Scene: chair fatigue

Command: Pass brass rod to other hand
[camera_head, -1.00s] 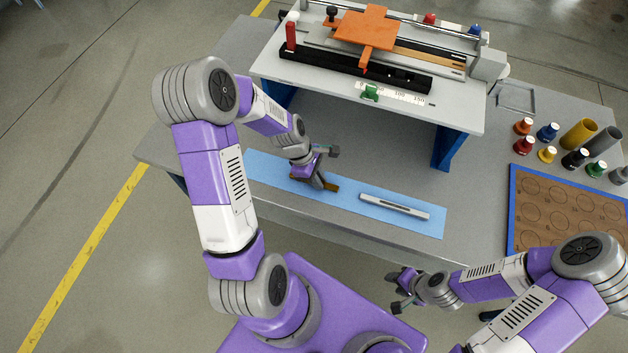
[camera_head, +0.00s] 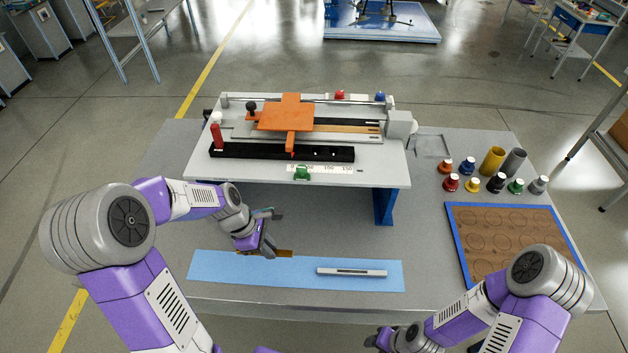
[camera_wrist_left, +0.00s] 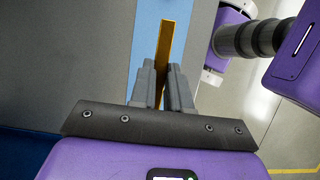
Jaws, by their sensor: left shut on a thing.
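The brass rod (camera_head: 280,253) is gripped in my left gripper (camera_head: 264,248). It shows over the back edge of the blue mat (camera_head: 225,272), with one end sticking out to the right of the fingers. In the left wrist view the rod (camera_wrist_left: 165,40) stands between the two grey fingers (camera_wrist_left: 166,85), which are closed on it, and reaches out past their tips. My right gripper (camera_head: 380,340) is low in the head view, in front of the table and apart from the rod; its fingers are too cut off to read.
A silver bar (camera_head: 352,272) lies on the mat. A raised white bench (camera_head: 395,172) with an orange slide (camera_head: 285,118) stands behind. Several coloured bottles, a yellow cup (camera_head: 492,160) and a blue-edged brown board (camera_head: 510,235) are at right.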

